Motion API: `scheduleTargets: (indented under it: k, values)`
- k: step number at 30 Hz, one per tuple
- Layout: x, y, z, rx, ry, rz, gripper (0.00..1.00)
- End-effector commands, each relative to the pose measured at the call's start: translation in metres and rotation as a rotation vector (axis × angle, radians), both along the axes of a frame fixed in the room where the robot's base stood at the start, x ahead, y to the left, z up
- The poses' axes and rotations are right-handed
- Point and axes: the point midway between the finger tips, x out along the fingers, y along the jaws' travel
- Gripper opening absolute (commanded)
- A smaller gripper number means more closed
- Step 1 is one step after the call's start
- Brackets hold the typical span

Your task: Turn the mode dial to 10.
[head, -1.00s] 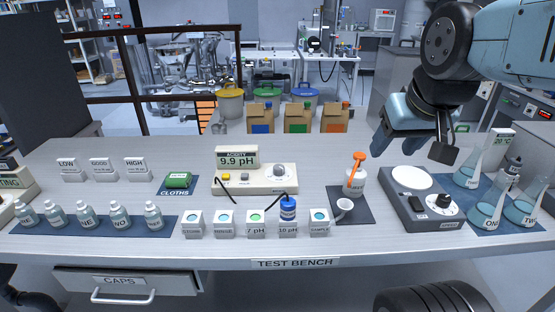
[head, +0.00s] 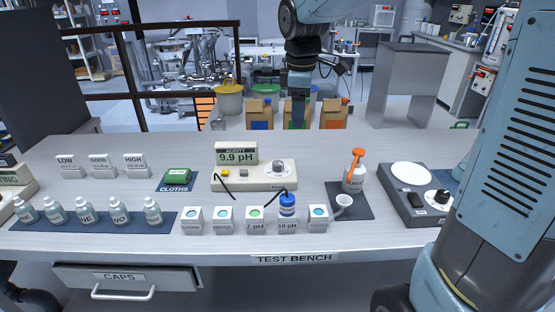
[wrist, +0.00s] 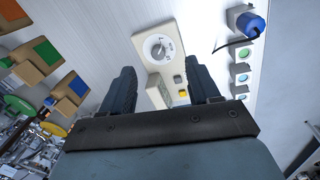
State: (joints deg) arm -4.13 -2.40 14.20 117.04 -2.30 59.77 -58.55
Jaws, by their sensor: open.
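The acidity meter (head: 232,178) is a cream box in the middle of the bench, with its display (head: 236,154) reading 9.9 pH. The pointer's setting is too small to read. My gripper (head: 298,115) is raised behind the meter, in front of the paper bags. In the wrist view its open, empty fingers (wrist: 163,80) lie either side of the meter, with the dial beyond the tips, apart from them.
Labelled cups (head: 255,221) and a blue-capped probe (head: 287,204) stand in front of the meter, with a dark cable. A white bottle with an orange top (head: 354,172) and a scale (head: 415,196) are to the right. A green cloth (head: 177,178) lies left. Paper bags (head: 333,115) stand behind.

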Motion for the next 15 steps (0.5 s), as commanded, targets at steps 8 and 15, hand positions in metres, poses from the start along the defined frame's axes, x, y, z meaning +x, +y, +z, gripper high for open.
scheduleTargets:
  k: [8,15]
  values:
    - [0.039,0.041,-0.031,-0.009,0.089,0.293,0.61]
    - [0.047,0.051,-0.043,-0.007,0.109,0.367,0.61]
